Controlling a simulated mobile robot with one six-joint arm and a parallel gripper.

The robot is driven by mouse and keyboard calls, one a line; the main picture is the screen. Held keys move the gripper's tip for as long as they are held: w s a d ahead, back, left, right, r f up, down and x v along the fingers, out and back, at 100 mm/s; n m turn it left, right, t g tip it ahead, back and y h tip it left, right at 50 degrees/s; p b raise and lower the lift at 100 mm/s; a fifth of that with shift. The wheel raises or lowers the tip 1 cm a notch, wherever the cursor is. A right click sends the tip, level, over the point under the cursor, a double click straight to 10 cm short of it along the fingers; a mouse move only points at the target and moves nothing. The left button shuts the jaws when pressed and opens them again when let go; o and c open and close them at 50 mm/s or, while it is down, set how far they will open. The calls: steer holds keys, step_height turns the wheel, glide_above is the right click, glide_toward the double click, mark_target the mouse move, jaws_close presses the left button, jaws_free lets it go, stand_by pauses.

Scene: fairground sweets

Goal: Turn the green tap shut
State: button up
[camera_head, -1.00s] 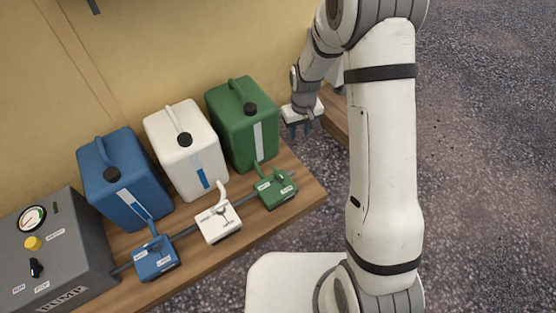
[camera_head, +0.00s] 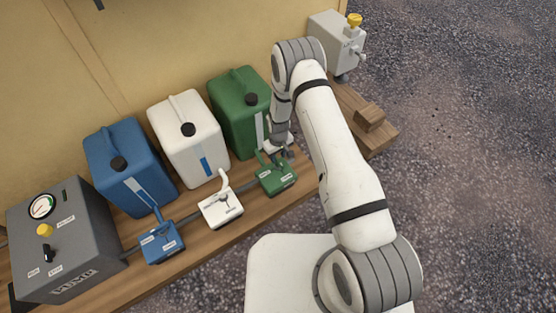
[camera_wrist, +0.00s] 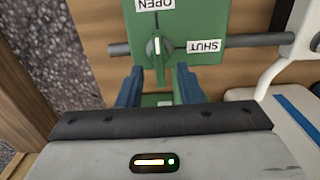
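The green tap (camera_head: 277,179) sits on the wooden bench in front of the green can. In the wrist view its block (camera_wrist: 205,22) carries an OPEN label at the top and a SHUT label at the right. The white mark on its pivot (camera_wrist: 157,47) points towards OPEN. My gripper (camera_head: 279,153) is at the tap from the can side. In the wrist view its blue fingers (camera_wrist: 158,88) stand apart below the pivot. Green shows between them, apparently the lever; I cannot tell whether they touch it.
A green can (camera_head: 238,105), white can (camera_head: 187,140) and blue can (camera_head: 128,165) stand along the wall. The white tap (camera_head: 220,208) and blue tap (camera_head: 160,243) share the pipe. A pump box (camera_head: 75,235) stands left, a grey box (camera_head: 330,45) and wooden block (camera_head: 370,117) right.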

mark_target(278, 161)
steer(key=shift+f+b, duration=0.3)
steer(key=shift+f, duration=1.35)
steer(key=shift+c, duration=0.2)
jaws_close()
